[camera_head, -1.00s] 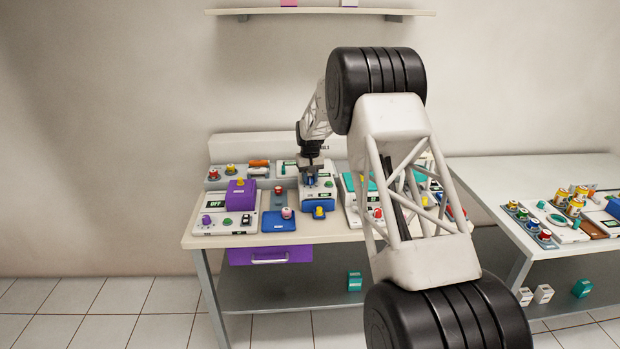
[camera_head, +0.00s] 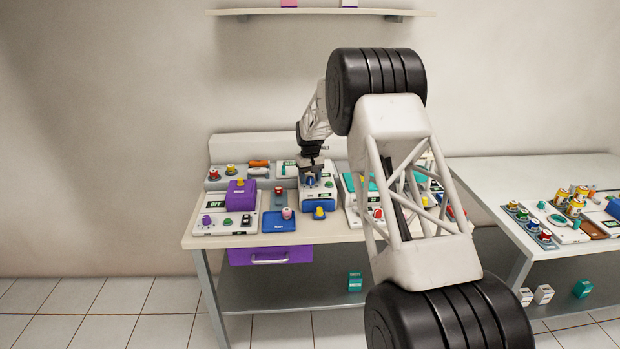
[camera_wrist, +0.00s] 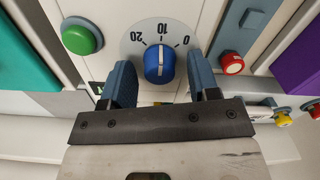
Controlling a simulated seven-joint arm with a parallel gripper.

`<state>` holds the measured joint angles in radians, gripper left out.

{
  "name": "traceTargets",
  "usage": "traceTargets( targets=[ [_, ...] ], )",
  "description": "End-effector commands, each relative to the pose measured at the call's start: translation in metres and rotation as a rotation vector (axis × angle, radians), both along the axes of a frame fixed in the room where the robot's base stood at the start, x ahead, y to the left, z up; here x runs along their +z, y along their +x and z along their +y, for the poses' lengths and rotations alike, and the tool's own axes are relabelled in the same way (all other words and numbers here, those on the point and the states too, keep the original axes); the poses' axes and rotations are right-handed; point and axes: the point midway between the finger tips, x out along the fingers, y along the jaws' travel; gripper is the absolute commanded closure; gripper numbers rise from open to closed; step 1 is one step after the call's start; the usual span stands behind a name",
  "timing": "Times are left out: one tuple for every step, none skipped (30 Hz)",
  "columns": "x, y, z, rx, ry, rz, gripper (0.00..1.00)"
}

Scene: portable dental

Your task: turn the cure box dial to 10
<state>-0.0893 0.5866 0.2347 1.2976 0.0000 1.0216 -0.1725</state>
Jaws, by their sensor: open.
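The cure box dial (camera_wrist: 159,65) is a round blue knob with a pale pointer line, on a grey disc (camera_wrist: 133,45) marked 20, 10 and 0. In the wrist view its pointer line appears turned toward the 10. My gripper (camera_wrist: 158,72) is open, with one blue finger on each side of the dial. Gaps show between the fingers and the knob. In the head view my gripper (camera_head: 309,181) is low over the white and blue box (camera_head: 319,197), and the dial is mostly hidden by it.
A green button (camera_wrist: 82,36) lies left of the dial and a red button (camera_wrist: 231,64) right of it. In the head view a purple box (camera_head: 240,195) and a blue tray (camera_head: 278,222) stand to the left. A teal-topped device stands close on the right.

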Motion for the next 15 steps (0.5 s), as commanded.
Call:
traceTargets(
  targets=[
    [0.000,0.000,0.000,0.000,0.000,0.000,0.45],
    [0.000,0.000,0.000,0.000,0.000,0.000,0.45],
    [0.000,0.000,0.000,0.000,0.000,0.000,0.45],
    [0.001,0.000,0.000,0.000,0.000,0.000,0.45],
    [0.001,0.000,0.000,0.000,0.000,0.000,0.45],
    [0.002,0.000,0.000,0.000,0.000,0.000,0.45],
    [0.004,0.000,0.000,0.000,0.000,0.000,0.45],
    [0.006,0.000,0.000,0.000,0.000,-0.001,0.45],
    [0.008,0.000,0.000,0.000,0.000,-0.001,0.45],
    [0.011,0.000,0.000,0.000,0.000,-0.001,0.45],
    [0.013,0.000,0.000,0.000,0.000,-0.001,0.45],
    [0.017,0.000,0.000,0.000,0.000,-0.001,0.45],
    [0.020,0.000,0.000,0.000,0.000,-0.001,0.45],
    [0.024,0.000,0.000,0.000,0.000,-0.001,0.45],
    [0.028,0.000,0.000,0.000,0.000,-0.001,0.45]
  ],
)
